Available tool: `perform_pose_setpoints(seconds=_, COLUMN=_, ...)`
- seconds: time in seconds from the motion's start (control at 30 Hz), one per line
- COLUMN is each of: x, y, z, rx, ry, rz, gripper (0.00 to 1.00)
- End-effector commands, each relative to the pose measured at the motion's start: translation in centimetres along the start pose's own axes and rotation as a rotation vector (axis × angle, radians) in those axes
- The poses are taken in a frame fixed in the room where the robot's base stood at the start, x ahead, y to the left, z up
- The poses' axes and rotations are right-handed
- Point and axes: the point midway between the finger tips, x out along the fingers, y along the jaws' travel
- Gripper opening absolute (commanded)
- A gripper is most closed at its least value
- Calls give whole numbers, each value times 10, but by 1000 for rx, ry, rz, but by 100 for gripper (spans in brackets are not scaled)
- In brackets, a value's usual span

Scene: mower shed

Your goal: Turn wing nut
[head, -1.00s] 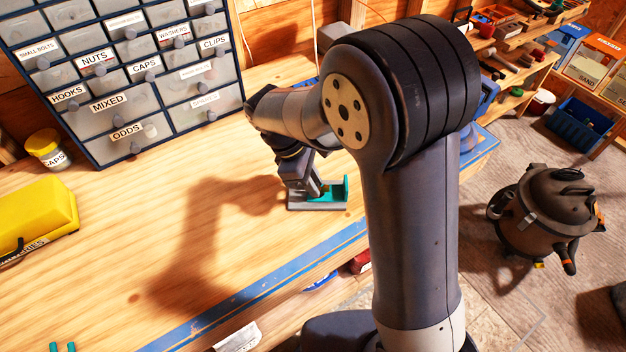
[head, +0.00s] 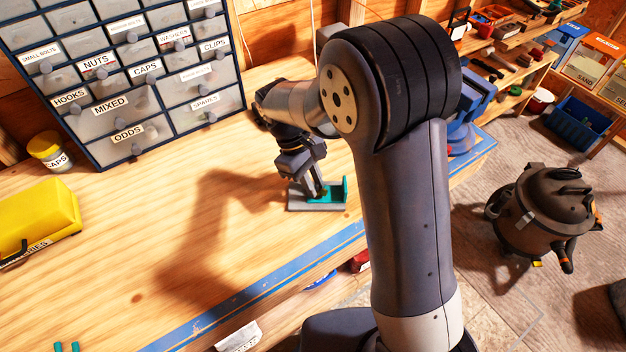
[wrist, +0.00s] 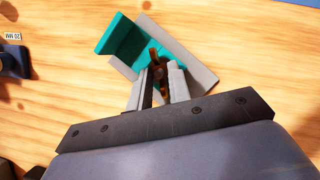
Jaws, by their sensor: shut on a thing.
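The wing nut (wrist: 160,68) is a small dark brown piece in the wrist view, between the tips of my gripper (wrist: 158,85). My gripper is shut on it. The nut stands at a teal bracket (wrist: 125,45) fixed on a flat grey base plate (wrist: 190,50). In the head view the teal bracket (head: 338,192) and grey plate (head: 315,207) lie on the workbench, and my gripper (head: 318,192) reaches down to them from above left. The fingers hide most of the nut in the head view.
A drawer cabinet (head: 125,85) with labels stands at the back left of the wooden bench (head: 130,235). A yellow case (head: 40,215) and a caps jar (head: 48,150) are at the left. A blue vise (head: 475,100) is behind my arm. The bench's middle is clear.

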Motion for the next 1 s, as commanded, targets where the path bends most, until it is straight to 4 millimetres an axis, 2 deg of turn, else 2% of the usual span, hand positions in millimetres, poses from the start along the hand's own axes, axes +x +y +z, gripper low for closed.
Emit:
perform_pose_setpoints(seconds=0.03, x=0, y=0, z=0, rx=-1, ry=1, rz=1, gripper=19)
perform_pose_setpoints(seconds=0.3, x=0, y=0, z=0, rx=-2, ry=1, rz=1, gripper=41)
perform_pose_setpoints(seconds=0.6, x=-4, y=0, z=0, rx=-2, ry=1, rz=2, gripper=41)
perform_pose_setpoints(seconds=0.77, x=-25, y=0, z=-2, rx=-3, ry=5, rz=4, gripper=41)
perform_pose_setpoints(seconds=1.0, x=-75, y=0, z=-2, rx=-2, ry=5, rz=3, gripper=41)
